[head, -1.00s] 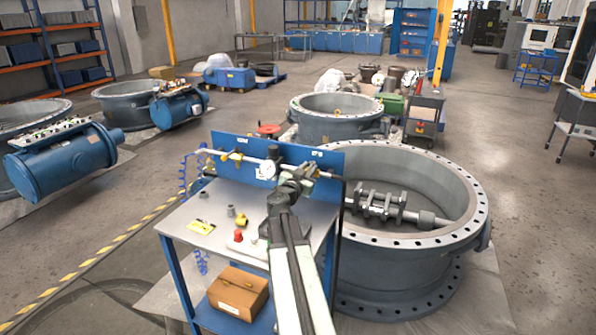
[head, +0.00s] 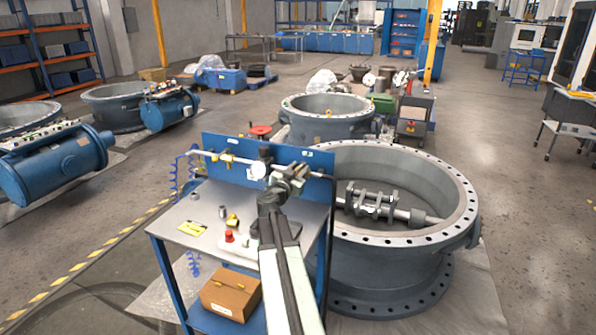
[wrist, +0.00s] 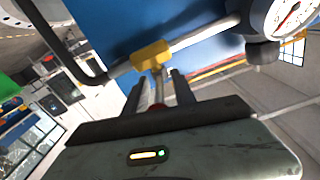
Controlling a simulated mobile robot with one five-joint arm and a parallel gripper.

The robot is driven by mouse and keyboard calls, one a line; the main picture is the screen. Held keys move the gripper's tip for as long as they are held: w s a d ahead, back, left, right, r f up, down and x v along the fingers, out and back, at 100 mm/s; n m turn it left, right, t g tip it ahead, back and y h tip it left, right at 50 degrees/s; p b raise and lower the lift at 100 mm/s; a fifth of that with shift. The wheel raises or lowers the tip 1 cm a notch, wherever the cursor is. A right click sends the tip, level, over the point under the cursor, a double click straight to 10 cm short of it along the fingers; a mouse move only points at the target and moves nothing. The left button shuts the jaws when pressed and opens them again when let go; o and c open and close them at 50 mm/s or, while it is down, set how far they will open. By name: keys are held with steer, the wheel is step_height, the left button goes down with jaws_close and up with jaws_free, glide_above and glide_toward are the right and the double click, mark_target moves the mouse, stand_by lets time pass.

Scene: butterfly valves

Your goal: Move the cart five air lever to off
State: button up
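The cart (head: 205,242) has a blue back panel (head: 225,147) carrying a grey air pipe with a round gauge (head: 258,170). In the wrist view, a yellow lever (wrist: 151,54) sits on the pipe (wrist: 205,36), to the left of the gauge (wrist: 292,16). My gripper (wrist: 155,88) is just below it, its two dark fingers apart, with a narrow metal and reddish part showing between them. I cannot tell if the fingers touch the lever. In the head view my gripper (head: 290,178) is at the pipe right of the gauge and hides the lever.
A red button (head: 229,236), small fittings and a yellow tag (head: 191,228) lie on the cart top. A cardboard box (head: 231,294) is on the lower shelf. A large flanged valve ring (head: 400,255) stands close at the right. Floor is free at far right.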

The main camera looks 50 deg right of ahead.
steer(key=v, duration=0.7)
steer(key=shift+a, duration=0.35)
steer(key=shift+s, duration=0.1)
